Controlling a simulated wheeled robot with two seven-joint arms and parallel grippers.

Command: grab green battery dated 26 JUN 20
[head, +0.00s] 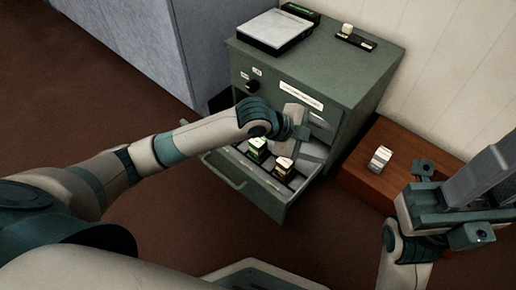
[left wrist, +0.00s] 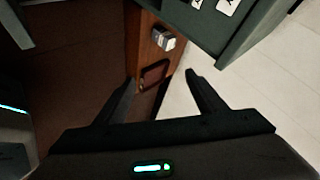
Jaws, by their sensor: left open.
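A small battery with a green top (head: 257,148) stands in the open drawer of a green cabinet. Another battery with a dark body and pale top (head: 284,167) stands beside it. No date is legible on either. My left gripper (head: 303,138) is over the drawer, to the right of the green-topped battery. In the left wrist view its two fingers (left wrist: 160,88) are spread apart with nothing between them. My right gripper (head: 440,203) is at the right edge; its jaw state is unclear.
The drawer (head: 238,180) is pulled out from the cabinet (head: 330,68). A white-topped device (head: 274,30) and a dark holder (head: 356,40) sit on the cabinet. A pale block (head: 381,157) stands on a low brown wooden box (head: 360,182) at right, also in the left wrist view (left wrist: 163,39).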

